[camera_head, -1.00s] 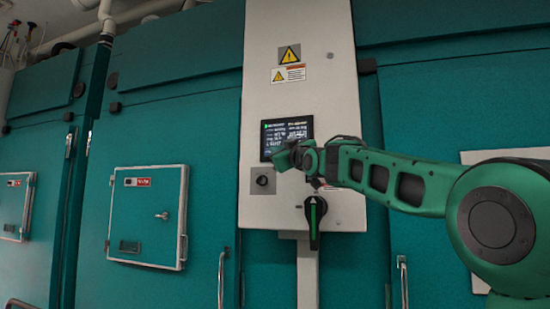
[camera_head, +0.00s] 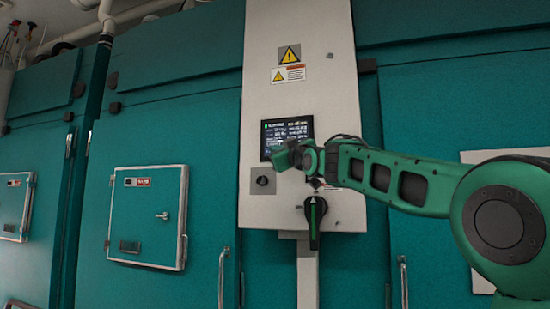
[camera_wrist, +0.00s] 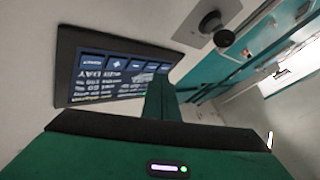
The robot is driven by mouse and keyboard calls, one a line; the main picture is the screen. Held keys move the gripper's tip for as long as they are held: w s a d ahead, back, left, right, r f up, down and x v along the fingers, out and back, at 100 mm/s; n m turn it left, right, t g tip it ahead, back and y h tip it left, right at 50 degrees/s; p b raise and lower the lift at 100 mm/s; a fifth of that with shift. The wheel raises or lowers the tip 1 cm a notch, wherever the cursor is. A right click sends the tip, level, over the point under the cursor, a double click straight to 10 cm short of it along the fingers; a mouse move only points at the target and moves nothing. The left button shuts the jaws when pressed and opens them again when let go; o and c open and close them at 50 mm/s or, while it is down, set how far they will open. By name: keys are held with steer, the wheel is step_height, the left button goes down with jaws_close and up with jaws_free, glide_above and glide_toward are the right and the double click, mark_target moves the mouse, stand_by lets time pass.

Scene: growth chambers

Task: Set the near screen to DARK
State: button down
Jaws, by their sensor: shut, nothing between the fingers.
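The near screen (camera_head: 287,133) is a dark panel on the white control cabinet. In the wrist view the screen (camera_wrist: 110,72) appears turned nearly upside down, with a row of blue buttons (camera_wrist: 125,64) and the word DAY among smaller text. My gripper (camera_head: 283,158) is at the screen's lower edge in the head view. In the wrist view its shut, empty green fingers (camera_wrist: 161,90) overlap the screen's right part and hide some of it. I cannot tell whether the fingertips touch the glass.
A black round knob (camera_head: 263,180) sits below the screen on the left. A black rotary handle (camera_head: 314,222) is below on the right. Warning labels (camera_head: 289,55) are above. Teal chamber doors (camera_head: 185,125) flank the cabinet, one with a small framed hatch (camera_head: 145,218).

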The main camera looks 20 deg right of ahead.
steer(key=shift+s+a, duration=0.2)
steer(key=shift+s, duration=0.05)
steer(key=shift+s+a, duration=0.7)
steer(key=shift+s, duration=0.3)
steer(key=shift+s+a, duration=0.7)
steer(key=shift+s, duration=0.25)
stand_by(1.3)
steer(key=s+a, duration=0.2)
steer(key=shift+s+a, duration=0.1)
steer(key=shift+s, duration=0.3)
steer(key=w+d, duration=0.5)
steer(key=w, duration=0.2)
stand_by(0.5)
steer(key=shift+w+d, duration=0.1)
stand_by(1.8)
steer(key=shift+w+d, duration=0.25)
steer(key=shift+d, duration=0.05)
stand_by(0.5)
